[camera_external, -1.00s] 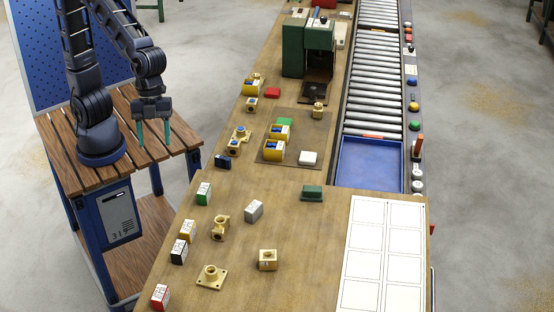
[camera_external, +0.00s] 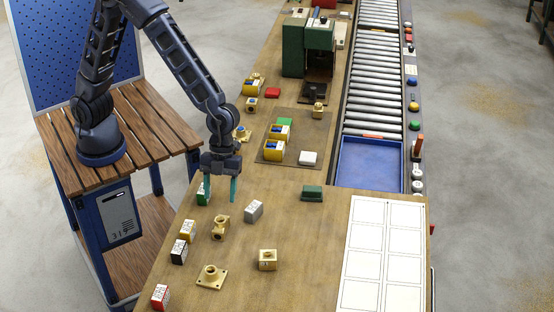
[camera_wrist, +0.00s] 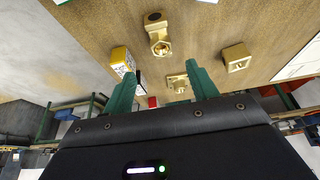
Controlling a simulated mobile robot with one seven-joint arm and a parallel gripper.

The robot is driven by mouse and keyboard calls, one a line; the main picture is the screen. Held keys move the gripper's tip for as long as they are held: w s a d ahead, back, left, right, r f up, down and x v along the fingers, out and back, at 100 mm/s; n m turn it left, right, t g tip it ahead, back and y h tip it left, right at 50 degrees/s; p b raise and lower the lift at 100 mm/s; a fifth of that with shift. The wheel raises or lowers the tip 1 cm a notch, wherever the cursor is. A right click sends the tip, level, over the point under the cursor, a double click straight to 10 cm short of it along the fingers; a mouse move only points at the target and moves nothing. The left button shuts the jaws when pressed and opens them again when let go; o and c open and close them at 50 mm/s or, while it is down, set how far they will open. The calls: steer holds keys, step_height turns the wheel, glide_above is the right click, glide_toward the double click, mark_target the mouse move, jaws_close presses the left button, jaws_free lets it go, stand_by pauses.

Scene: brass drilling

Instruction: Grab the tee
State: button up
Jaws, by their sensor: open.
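The brass tee (camera_external: 220,226) appears to be the fitting with a round branch on the near part of the table. In the wrist view the same fitting (camera_wrist: 159,38) lies beyond the fingertips, near the top middle. My gripper (camera_external: 220,192) points down with its two green fingers spread apart and nothing between them. It is above the table, a little behind the fitting in the external view and apart from it. In the wrist view the fingers (camera_wrist: 161,74) frame an empty gap.
A brass flange (camera_external: 211,277) and a square brass fitting (camera_external: 267,260) lie nearer the front. Yellow (camera_external: 187,231), black (camera_external: 179,251), grey (camera_external: 254,210) and green (camera_external: 203,193) boxes stand around the fitting. A white grid sheet (camera_external: 383,255) covers the right side.

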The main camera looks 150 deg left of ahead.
mark_target(221, 218)
steer(key=x, duration=0.5)
steer(key=shift+s, duration=0.1)
steer(key=shift+a+f+x, duration=0.1)
steer(key=shift+a+x, duration=0.1)
steer(key=shift+x, duration=0.7)
steer(key=shift+a+f+x, duration=0.1)
steer(key=shift+a+x, duration=0.05)
steer(key=shift+x, duration=0.75)
steer(key=shift+a+x, duration=0.2)
steer(key=shift+x, duration=0.65)
steer(key=shift+s, duration=0.1)
jaws_close()
